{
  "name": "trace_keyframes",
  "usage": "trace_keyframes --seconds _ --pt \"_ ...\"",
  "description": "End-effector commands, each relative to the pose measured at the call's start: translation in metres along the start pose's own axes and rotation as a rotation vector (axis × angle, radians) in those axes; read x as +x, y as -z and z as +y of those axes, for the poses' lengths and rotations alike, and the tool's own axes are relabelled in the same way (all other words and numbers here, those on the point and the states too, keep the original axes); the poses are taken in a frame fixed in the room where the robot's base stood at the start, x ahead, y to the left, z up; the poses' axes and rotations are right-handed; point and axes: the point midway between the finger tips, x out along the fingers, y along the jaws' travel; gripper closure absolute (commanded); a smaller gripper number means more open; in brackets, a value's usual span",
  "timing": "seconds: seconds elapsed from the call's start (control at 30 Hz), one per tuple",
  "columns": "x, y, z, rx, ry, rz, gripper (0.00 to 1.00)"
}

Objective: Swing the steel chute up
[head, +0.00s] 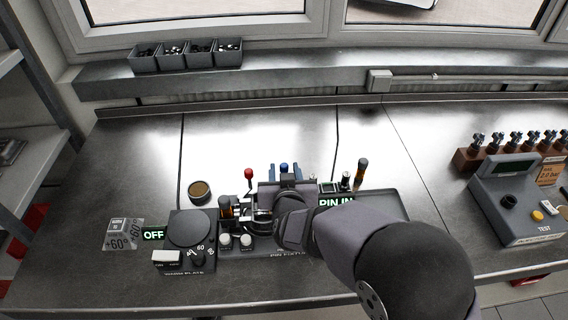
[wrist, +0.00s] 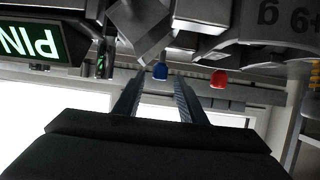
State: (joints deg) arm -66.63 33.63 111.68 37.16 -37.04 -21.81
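My gripper (head: 284,167) reaches in over the pin fixture (head: 262,252) from the lower right. Its two dark blue fingers stand apart with nothing gripped between them; they also show in the wrist view (wrist: 160,82). A blue knob (wrist: 160,71) appears between the fingertips, seemingly beyond them; I cannot tell if they touch it. A red knob (wrist: 218,78) is to its right in the wrist view. A tilted grey metal piece (wrist: 140,28) above the fingers may be the steel chute, but I cannot be sure. My gripper and wrist hide much of the fixture in the head view.
A warm plate (head: 190,229) and a round brown-topped cup (head: 199,190) are left. A test unit (head: 515,205) is far right. The bench behind is clear.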

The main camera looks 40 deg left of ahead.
Motion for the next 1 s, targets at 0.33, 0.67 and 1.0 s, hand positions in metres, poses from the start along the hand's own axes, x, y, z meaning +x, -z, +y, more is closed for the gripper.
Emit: trace_keyframes --seconds 0.33,0.67,1.0 --pt "0.029 0.0 0.0 0.0 -0.001 0.0 0.63" --pt "0.033 0.0 0.0 0.001 0.0 0.001 0.63" --pt "0.033 0.0 0.0 0.001 -0.001 0.001 1.0"
